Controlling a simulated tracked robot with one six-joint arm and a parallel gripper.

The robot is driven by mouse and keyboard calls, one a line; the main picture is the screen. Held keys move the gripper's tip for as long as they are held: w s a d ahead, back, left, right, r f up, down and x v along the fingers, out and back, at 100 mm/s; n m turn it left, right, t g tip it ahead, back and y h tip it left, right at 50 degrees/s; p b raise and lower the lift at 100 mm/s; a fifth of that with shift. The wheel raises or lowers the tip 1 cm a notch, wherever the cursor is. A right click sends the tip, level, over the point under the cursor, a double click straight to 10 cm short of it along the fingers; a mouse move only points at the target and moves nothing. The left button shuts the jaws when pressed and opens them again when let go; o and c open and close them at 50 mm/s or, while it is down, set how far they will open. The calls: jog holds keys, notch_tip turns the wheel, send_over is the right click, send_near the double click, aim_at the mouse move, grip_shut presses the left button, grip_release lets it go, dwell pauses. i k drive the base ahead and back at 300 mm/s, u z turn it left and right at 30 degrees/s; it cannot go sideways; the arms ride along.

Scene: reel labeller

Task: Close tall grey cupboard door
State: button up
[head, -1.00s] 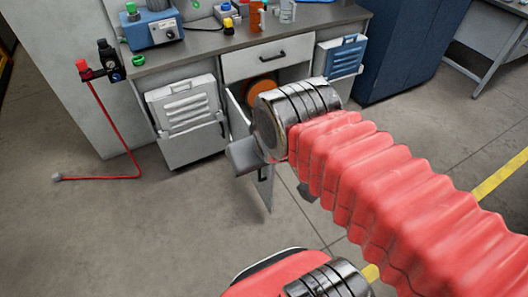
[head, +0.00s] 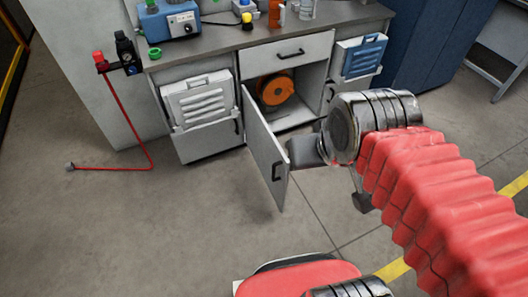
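A light grey cupboard door (head: 264,150) under the workbench stands open. It is hinged at its left edge and swung out toward me, with a dark handle (head: 277,171) near its free edge. The open compartment (head: 307,92) behind it shows an orange reel (head: 275,90). My gripper (head: 330,176) is just right of the door's free edge, at the end of my red-sleeved arm.
A closed drawer (head: 287,53) is above the compartment. A white louvred bin (head: 200,103) hangs left and a blue one (head: 363,57) right. A red hose (head: 118,125) trails to the floor at left. The floor (head: 170,220) left of the door is clear.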

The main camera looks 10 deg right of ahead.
aim_at(258, 151)
jog(key=u, duration=0.05)
jog(key=i, duration=1)
jog(key=z, duration=0.1)
jog(key=k, duration=0.5)
jog(key=u, duration=1.05)
jog(key=i, duration=0.55)
jog(key=z, duration=0.05)
